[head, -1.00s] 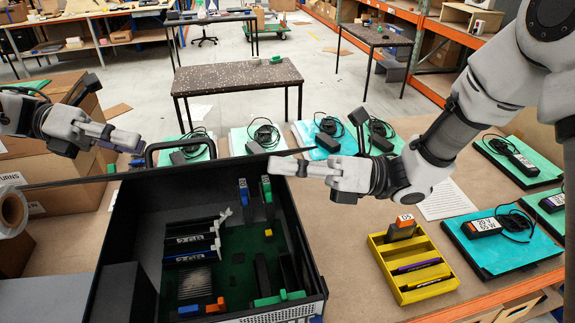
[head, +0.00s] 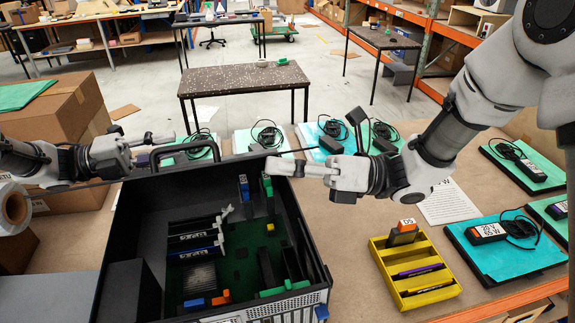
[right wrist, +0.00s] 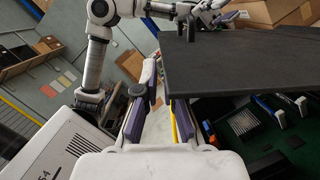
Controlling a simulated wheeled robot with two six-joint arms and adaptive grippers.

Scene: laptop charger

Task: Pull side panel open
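The side panel (right wrist: 240,66) is a flat dark sheet in the right wrist view. In the head view it appears nearly edge-on, as a thin strip above the opened black computer case (head: 126,232). My right gripper (head: 276,167) is at the panel's right end. In the right wrist view its fingers (right wrist: 166,100) stand apart, with a gap between them, and the panel's edge covers part of the right finger. Firm contact cannot be seen. My left gripper (head: 160,143) is open and empty near the black carrying handle, above the panel's left part; it also shows in the right wrist view (right wrist: 218,13).
A yellow tray (head: 432,296) and teal pads with chargers (head: 487,229) lie right of the case. Cardboard boxes (head: 55,115) and a tape roll (head: 14,208) are at left. More chargers stand behind the case.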

